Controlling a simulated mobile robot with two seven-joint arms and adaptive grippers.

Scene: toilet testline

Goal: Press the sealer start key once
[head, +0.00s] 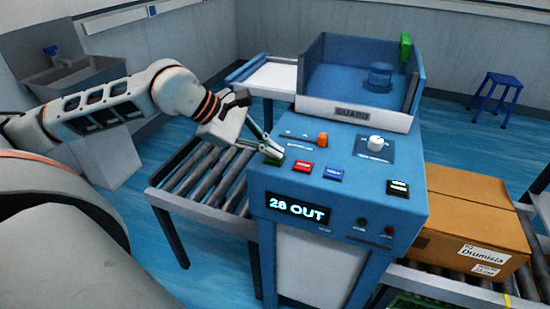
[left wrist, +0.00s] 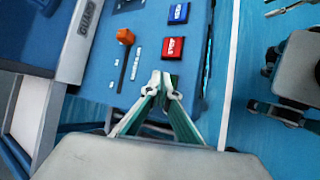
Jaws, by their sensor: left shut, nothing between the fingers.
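The blue sealer (head: 345,200) stands in the middle of the head view, with a sloped key panel and a display reading "28 OUT". My left gripper (head: 272,152) is shut and empty, its tips at the panel's left end. A green patch at the tips is probably the start key, mostly hidden by the fingers; I cannot tell whether they touch it. To its right are a red key (head: 303,166) and a blue key (head: 333,174). In the left wrist view, the shut fingertips (left wrist: 165,82) are just below the red key (left wrist: 173,47).
An orange lever (head: 322,140), a white knob (head: 375,143) and a black switch (head: 398,188) are on the panel. The guard box (head: 355,112) rises behind it. A roller conveyor (head: 205,180) lies left; a cardboard box (head: 470,220) stands right.

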